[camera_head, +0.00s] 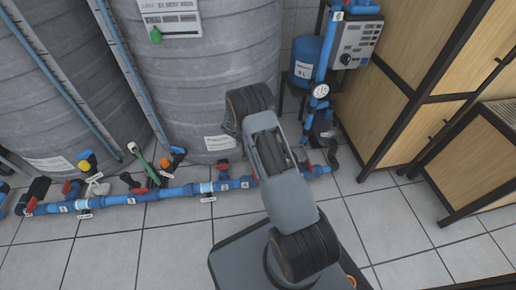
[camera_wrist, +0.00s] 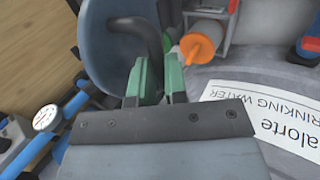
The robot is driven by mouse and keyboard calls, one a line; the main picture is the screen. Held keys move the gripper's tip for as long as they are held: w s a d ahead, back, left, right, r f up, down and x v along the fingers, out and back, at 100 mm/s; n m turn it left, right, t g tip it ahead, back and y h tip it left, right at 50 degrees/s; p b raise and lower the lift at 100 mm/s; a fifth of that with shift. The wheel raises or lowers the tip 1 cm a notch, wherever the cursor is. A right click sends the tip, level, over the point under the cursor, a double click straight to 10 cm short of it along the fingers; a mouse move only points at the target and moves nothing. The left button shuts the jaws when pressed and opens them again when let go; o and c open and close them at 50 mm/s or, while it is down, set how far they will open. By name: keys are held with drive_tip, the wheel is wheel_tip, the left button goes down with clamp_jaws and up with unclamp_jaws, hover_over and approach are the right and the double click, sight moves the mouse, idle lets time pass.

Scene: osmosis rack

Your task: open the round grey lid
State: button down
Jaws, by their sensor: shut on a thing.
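The round grey lid (camera_wrist: 108,50) fills the upper left of the wrist view, cut off by the top edge. A dark curved handle (camera_wrist: 152,36) stands out from its face. My gripper (camera_wrist: 157,78) has green fingers that are shut on the lower end of this handle. The lid looks tilted, its face turned partly towards the camera. How far it stands from its opening cannot be told. In the head view neither the lid nor my fingers can be made out; my arm hides part of the tank behind it.
A white label (camera_wrist: 265,118) lies on a grey surface at right in the wrist view, near an orange-and-white fitting (camera_wrist: 198,46). A gauge (camera_wrist: 46,118) is at left.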

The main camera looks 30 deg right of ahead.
drive_tip(key=shift+s+f, duration=0.1)
drive_tip(key=shift+f, duration=0.1)
idle(0.3)
drive_tip(key=c, duration=1.4)
unclamp_jaws()
drive_tip(key=shift+o, duration=1.3)
drive_tip(key=shift+r, duration=0.1)
drive_tip(key=shift+a, duration=0.1)
drive_tip(key=p+v, duration=0.5)
drive_tip(key=v, duration=0.8)
drive_tip(key=shift+w+a+r, duration=0.2)
drive_tip(key=shift+w+a, duration=0.05)
drive_tip(key=shift+a, duration=0.05)
drive_tip(key=shift+c, duration=0.4)
